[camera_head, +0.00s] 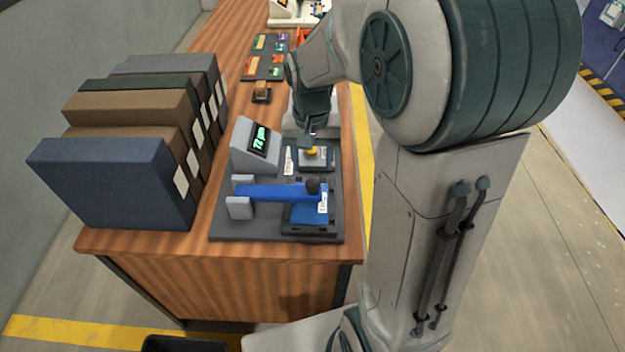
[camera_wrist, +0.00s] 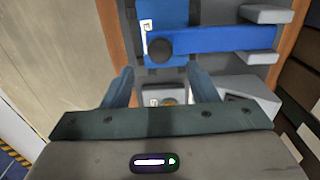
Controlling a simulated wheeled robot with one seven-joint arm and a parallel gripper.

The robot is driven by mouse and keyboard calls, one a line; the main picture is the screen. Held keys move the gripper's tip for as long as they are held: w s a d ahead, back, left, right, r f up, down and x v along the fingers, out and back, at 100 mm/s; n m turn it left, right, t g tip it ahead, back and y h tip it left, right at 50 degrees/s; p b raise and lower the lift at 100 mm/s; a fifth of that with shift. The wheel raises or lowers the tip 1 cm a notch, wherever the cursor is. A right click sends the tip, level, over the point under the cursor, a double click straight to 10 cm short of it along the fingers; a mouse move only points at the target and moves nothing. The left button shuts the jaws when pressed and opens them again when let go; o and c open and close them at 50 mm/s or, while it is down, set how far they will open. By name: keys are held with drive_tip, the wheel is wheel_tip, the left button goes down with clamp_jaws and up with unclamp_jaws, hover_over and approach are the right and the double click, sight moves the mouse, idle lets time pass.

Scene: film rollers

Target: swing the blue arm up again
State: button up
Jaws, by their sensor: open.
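The blue arm (camera_head: 268,193) lies down, roughly level, between grey hinge brackets (camera_head: 239,207) on the left and a blue block (camera_head: 306,217) under its right end. A dark round knob (camera_head: 313,186) sits on that end. In the wrist view the blue arm (camera_wrist: 228,44) runs across the top, with the knob (camera_wrist: 160,49) just beyond the fingertips. My gripper (camera_head: 308,140) is above the yellow button area, behind the knob in the head view. In the wrist view my gripper (camera_wrist: 160,88) has its fingers spread with nothing between them.
A grey display box (camera_head: 255,147) with green characters stands on the dark base plate (camera_head: 262,234). A yellow button (camera_head: 313,151) is on a pad behind the blue arm. Several binders (camera_head: 110,185) stand at left. The table's right edge is close.

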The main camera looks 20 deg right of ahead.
sight(313, 181)
wheel_tip(313, 181, down, 8)
drive_tip(key=shift+r, duration=0.2)
clamp_jaws()
